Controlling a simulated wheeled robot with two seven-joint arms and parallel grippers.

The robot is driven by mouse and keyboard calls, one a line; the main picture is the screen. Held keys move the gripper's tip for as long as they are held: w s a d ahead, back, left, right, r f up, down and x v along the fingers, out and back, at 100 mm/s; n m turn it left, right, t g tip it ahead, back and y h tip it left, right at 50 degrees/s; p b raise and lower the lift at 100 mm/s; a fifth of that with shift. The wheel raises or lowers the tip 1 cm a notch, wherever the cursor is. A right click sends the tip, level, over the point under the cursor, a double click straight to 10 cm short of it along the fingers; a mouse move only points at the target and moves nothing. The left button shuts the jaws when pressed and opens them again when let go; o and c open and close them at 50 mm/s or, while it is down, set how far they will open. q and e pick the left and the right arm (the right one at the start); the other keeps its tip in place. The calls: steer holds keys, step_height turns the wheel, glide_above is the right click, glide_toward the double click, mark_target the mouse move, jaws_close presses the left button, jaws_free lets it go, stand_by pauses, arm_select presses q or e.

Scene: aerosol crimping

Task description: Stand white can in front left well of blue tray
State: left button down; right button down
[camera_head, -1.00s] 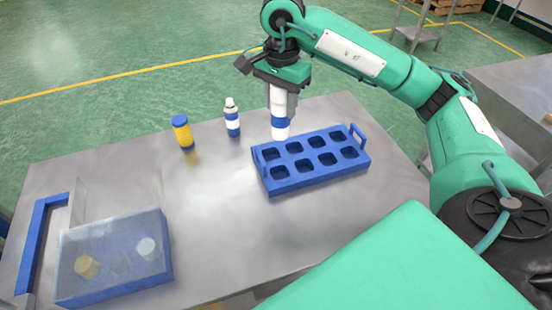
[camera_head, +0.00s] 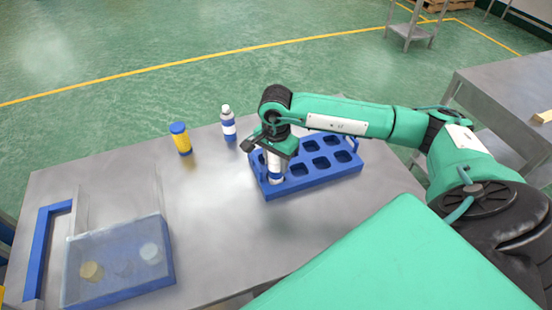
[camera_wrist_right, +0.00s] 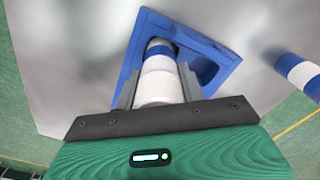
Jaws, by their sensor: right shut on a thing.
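The white can (camera_head: 276,172) with a blue band is in my right gripper (camera_head: 276,158), upright at the left end of the blue tray (camera_head: 318,183). In the right wrist view the can (camera_wrist_right: 159,82) sits between the two fingers of the right gripper (camera_wrist_right: 158,90), which are shut on it. Its far end is over or in a well at the front left of the tray (camera_wrist_right: 185,22). I cannot tell whether it rests on the well's floor. The gripper hides the can's top and the tray's back left in the head view. My left gripper is out of view.
A second white-and-blue can (camera_head: 229,124) stands left of the tray, and a yellow can with blue ends (camera_head: 181,139) further left. A clear-covered blue box (camera_head: 170,268) with discs inside is at the front left. The table's middle is bare.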

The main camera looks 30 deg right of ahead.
steer(key=shift+f, duration=0.2)
steer(key=shift+f+b, duration=0.25)
steer(key=shift+b, duration=0.1)
steer(key=c, duration=0.8)
jaws_free()
steer(key=shift+r, duration=0.1)
steer(key=shift+c, duration=0.2)
steer(key=shift+r+p, duration=0.2)
steer(key=shift+p, duration=0.1)
steer(key=shift+r+b, duration=0.3)
step_height(320, 180, up, 11)
steer(key=b, duration=0.3)
steer(key=shift+r, duration=0.2)
